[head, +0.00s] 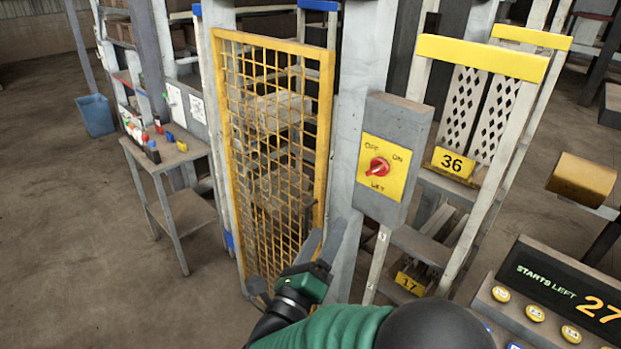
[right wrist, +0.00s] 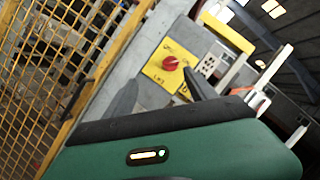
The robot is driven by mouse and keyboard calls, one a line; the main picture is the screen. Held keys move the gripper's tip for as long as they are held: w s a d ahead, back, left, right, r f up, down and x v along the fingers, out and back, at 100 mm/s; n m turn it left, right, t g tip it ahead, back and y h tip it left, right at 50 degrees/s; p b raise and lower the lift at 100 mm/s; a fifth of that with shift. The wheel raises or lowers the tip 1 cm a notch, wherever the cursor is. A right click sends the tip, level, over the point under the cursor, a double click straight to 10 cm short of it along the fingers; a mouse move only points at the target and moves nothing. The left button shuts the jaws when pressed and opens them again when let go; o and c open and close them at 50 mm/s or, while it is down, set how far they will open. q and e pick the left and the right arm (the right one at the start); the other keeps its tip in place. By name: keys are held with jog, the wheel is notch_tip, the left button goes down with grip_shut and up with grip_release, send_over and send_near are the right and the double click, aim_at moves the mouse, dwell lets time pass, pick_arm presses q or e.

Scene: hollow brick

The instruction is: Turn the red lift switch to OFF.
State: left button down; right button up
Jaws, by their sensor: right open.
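The red lift switch (head: 379,167) is a rotary knob on a yellow plate (head: 372,188) on a grey box (head: 407,118). The plate reads OFF at upper left and ON at upper right, with a word below the knob. The knob seems turned toward ON, but its pointer is small. My right gripper (head: 326,246) is below and left of the box, apart from it. In the right wrist view its fingers (right wrist: 160,95) are spread and empty, with the red knob (right wrist: 170,63) ahead beyond them. My left gripper is not in view.
A yellow mesh gate (head: 219,150) stands left of the box, close to my right gripper. A grey post (head: 360,60) is between them. A counter panel (head: 545,290) reading "STARTS LEFT 27" is at lower right. A small table (head: 130,150) stands at left.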

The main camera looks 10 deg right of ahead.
jog(key=d+m+h, duration=0.1)
jog(key=d, duration=0.3)
jog(key=p, duration=0.4)
send_near(372, 173)
jog(key=w+d, duration=0.1)
jog(key=d, duration=0.1)
jog(key=shift+g, duration=0.3)
jog(key=x, duration=0.2)
jog(key=p+x, duration=0.1)
jog(key=x, duration=0.4)
jog(key=shift+w+d+r+p, duration=0.1)
jog(key=shift+w+r+p, duration=0.15)
jog(key=shift+r+p, duration=0.15)
jog(key=shift+d+f, duration=0.1)
jog(key=shift+d, duration=0.1)
jog(key=shift+a, duration=0.15)
jog(key=shift+c, duration=1)
jog(key=shift+a, duration=0.9)
jog(key=c, duration=0.5)
jog(key=shift+a, duration=0.25)
jog(key=shift+c, duration=2.3)
jog(key=shift+s+d, duration=0.1)
jog(key=shift+c, duration=1.1)
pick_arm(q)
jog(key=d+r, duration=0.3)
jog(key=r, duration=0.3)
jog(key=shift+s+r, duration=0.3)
pick_arm(e)
jog(key=shift+d, duration=0.25)
